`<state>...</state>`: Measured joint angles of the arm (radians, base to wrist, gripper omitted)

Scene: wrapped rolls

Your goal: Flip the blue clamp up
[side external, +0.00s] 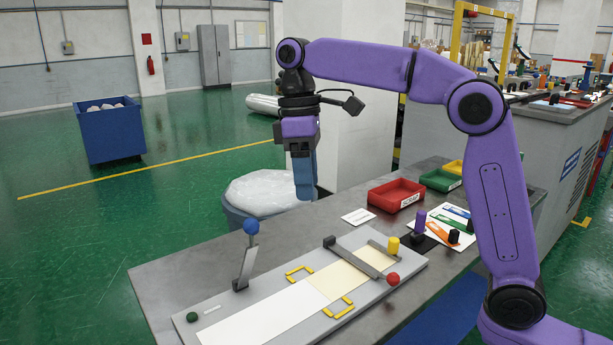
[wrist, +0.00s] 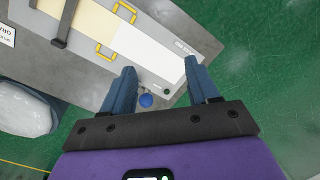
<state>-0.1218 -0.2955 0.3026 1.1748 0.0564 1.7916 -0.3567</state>
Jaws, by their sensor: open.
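The blue clamp (side external: 245,262) is a grey lever with a blue ball knob on top, at the left part of the grey board (side external: 190,307). Its lever stands steeply, slightly tilted, with the knob above its base. My gripper (side external: 305,193) hangs above and to the right of the knob in the side view, apart from it, fingers pointing down. In the wrist view my gripper (wrist: 160,67) is open and empty, and the blue knob (wrist: 146,101) shows between the fingers, nearer the left one. The lever is mostly hidden from the wrist camera.
A red-knobbed bar (side external: 360,258) lies low across the board. White and cream sheets (side external: 265,318) and yellow brackets (side external: 299,273) lie on it. A yellow knob (side external: 392,245), a red tray (side external: 396,195) and a wrapped bin (side external: 262,195) stand nearby. The air around the blue knob is clear.

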